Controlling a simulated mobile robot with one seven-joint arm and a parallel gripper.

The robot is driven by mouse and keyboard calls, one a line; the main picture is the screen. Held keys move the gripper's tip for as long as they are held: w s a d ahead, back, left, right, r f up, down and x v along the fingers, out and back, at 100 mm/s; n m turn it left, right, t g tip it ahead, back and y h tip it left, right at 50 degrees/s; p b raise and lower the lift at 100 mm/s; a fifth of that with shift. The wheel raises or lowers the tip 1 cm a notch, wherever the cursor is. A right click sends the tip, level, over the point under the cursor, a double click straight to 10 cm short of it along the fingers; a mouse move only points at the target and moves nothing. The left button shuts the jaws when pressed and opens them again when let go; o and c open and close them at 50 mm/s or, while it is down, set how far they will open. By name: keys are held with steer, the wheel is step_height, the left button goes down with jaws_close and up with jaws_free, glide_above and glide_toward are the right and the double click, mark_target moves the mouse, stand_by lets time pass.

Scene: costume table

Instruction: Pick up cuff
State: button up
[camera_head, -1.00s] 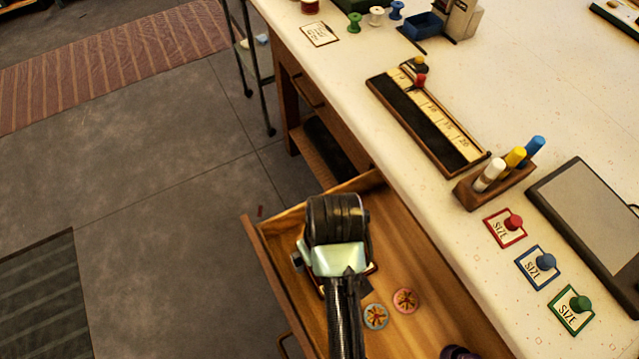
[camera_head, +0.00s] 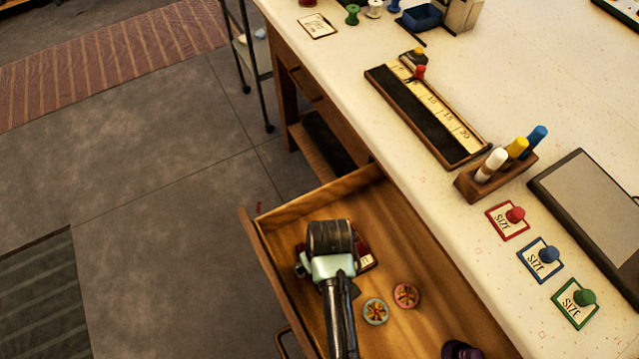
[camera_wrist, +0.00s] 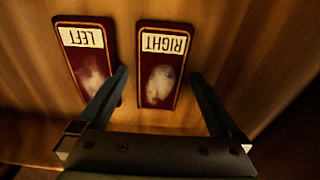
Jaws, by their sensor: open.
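No object is plainly recognisable as a cuff. In the wrist view, two dark red plates lie side by side on the wooden drawer floor, a LEFT plate (camera_wrist: 88,62) and a RIGHT plate (camera_wrist: 162,65), each with a pale smudge. My gripper (camera_wrist: 160,80) is open and empty, its fingers on either side of the RIGHT plate. The left finger is between the two plates. In the head view, my wrist hides the fingers and most of the plates; a dark red edge (camera_head: 365,259) shows beside it. A dark purple rounded object (camera_head: 460,350), unclear, is at the drawer's near end.
The open drawer (camera_head: 262,262) has walls around my gripper. Two round patterned discs (camera_head: 376,312) (camera_head: 406,295) lie on its floor. The tabletop (camera_head: 560,95) above holds a pen block (camera_head: 480,188), a ruler tray (camera_head: 425,115) and several SIZE cards (camera_head: 507,222).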

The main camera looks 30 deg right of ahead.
steer(key=c, duration=1.4)
steer(key=shift+c, duration=0.2)
